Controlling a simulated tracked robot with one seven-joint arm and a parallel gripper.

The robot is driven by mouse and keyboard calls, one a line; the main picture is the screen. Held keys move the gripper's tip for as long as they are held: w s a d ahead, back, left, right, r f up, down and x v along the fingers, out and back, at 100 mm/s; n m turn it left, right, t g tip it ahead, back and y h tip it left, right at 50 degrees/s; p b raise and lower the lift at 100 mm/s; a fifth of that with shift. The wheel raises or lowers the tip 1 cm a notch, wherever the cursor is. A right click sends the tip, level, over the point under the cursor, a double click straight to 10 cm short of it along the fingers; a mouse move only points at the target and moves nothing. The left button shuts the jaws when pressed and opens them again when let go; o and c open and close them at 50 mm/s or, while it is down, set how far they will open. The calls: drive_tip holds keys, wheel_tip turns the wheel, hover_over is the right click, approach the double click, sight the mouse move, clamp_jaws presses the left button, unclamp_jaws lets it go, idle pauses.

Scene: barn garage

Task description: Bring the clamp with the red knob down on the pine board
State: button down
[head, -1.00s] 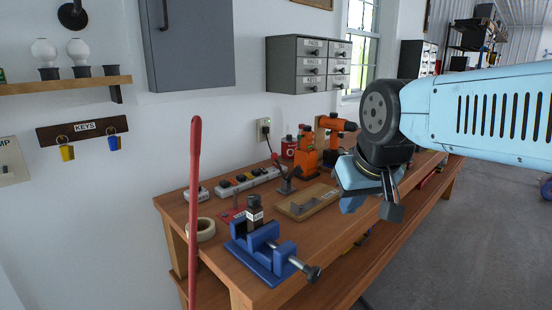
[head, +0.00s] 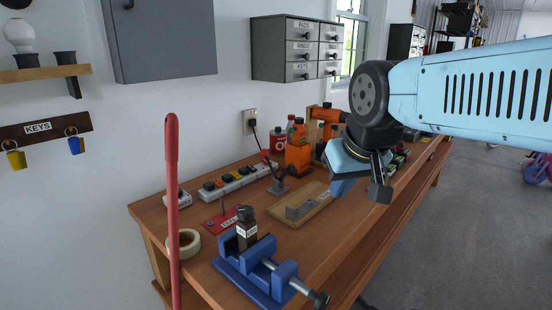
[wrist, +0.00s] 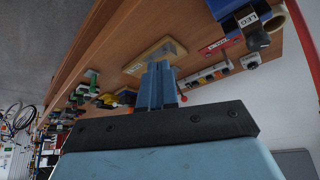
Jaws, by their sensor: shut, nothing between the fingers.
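The clamp (head: 278,187) stands on the workbench at the back left end of the pine board, its grey arm raised and tilted left to a red knob (head: 265,155). The pine board (head: 318,207) lies flat with a grey metal bracket (head: 298,211) on it. The board also shows in the wrist view (wrist: 135,68). My gripper (head: 341,187) is shut and empty, above the bench to the right of the clamp and near the board's right end. In the wrist view my gripper's fingers (wrist: 158,84) are together and overlap the board's edge.
A blue vise (head: 262,272) holding a labelled dark block, a tape roll (head: 184,243) and a red labelled plate (head: 222,221) are at the bench's near left. A red pole (head: 173,210) rises in front.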

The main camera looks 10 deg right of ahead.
drive_tip(key=w+r+n+g, duration=0.2)
drive_tip(key=w+r, duration=0.2)
drive_tip(key=w, duration=0.7)
drive_tip(key=w+r+n+g, duration=0.15)
drive_tip(key=w+r, duration=0.25)
drive_tip(key=w, duration=0.7)
drive_tip(key=w+a+f+n+g, duration=0.1)
drive_tip(key=w+f, duration=0.2)
drive_tip(key=w, duration=0.7)
drive_tip(key=w+a+f+n+g, duration=0.1)
drive_tip(key=w+f, duration=0.3)
drive_tip(key=w, duration=0.7)
drive_tip(key=shift+a+f+n+g+h, duration=0.25)
drive_tip(key=shift+n+g+h, duration=0.15)
drive_tip(key=shift+n+g, duration=0.25)
drive_tip(key=s+f, duration=0.1)
drive_tip(key=f, duration=0.2)
drive_tip(key=s+d+f, duration=0.1)
drive_tip(key=f, duration=0.7)
drive_tip(key=shift+s+d+f, duration=0.1)
drive_tip(key=shift+s+d, duration=0.3)
drive_tip(key=shift+s+d+f, duration=0.35)
drive_tip(key=shift+s+f, duration=0.1)
